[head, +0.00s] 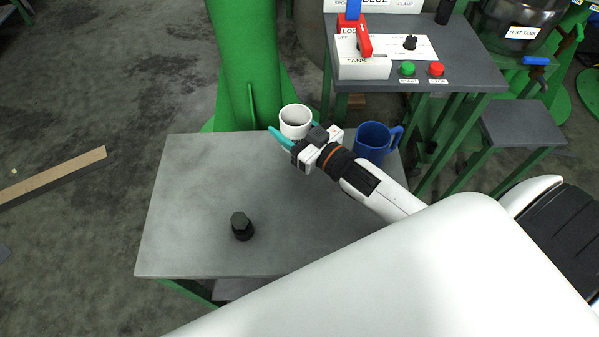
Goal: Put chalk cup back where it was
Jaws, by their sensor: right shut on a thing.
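The chalk cup, a white cup (295,120), is upright near the back edge of the grey table (200,215). My right gripper (284,137) is at the cup's near side, its teal fingertips against it, and is shut on the cup. The fingers and wrist hide the cup's lower part, so I cannot tell whether its base touches the table. My left gripper is not in view.
A blue mug (373,141) stands right of the cup, close behind my right wrist. A black bolt-like part (242,226) stands near the table's front. A green column (250,60) rises behind the table. The left of the tabletop is clear.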

